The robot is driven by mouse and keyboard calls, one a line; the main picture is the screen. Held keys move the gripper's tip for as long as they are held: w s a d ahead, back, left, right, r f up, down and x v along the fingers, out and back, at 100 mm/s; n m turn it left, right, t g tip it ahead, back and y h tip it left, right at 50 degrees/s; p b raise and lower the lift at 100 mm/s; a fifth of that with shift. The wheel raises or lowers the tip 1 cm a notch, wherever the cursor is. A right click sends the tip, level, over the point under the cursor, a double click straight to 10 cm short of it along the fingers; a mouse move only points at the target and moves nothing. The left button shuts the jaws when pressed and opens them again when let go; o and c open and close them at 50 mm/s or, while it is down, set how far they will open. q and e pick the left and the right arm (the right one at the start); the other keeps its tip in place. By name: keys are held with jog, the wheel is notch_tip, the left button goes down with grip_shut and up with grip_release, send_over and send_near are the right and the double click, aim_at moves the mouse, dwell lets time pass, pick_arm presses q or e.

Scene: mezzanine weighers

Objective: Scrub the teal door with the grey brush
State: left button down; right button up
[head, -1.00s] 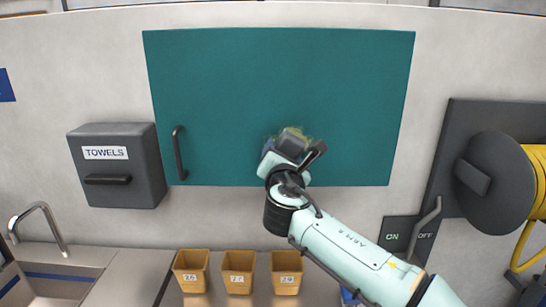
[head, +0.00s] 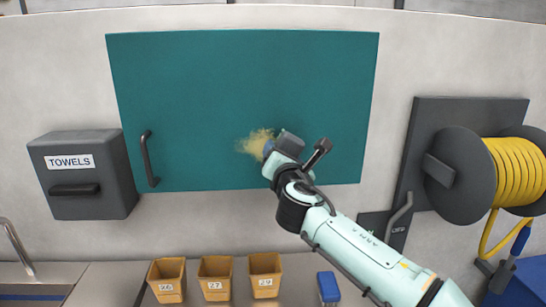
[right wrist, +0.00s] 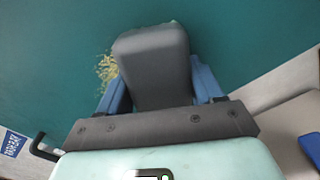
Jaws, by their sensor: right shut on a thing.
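The teal door (head: 200,90) is a wide panel on the pale wall, with a dark upright handle (head: 149,158) near its left edge. A yellowish smudge (head: 254,143) shows on its lower middle and also in the right wrist view (right wrist: 106,68). My right gripper (head: 274,150) is at the lower part of the door, just right of the smudge. Its blue fingers are shut on the grey brush (head: 291,143), which fills the middle of the right wrist view (right wrist: 152,68). I cannot tell whether the brush touches the door. My left gripper is not in view.
A grey towel dispenser (head: 115,185) hangs left of the door. A yellow hose reel (head: 515,170) is at right. Below stand three numbered tan bins (head: 168,281) and a blue object (head: 328,288) on the counter. The door front is otherwise clear.

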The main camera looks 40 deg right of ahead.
jog(key=shift+s+d, duration=0.45)
jog(key=shift+d, duration=0.3)
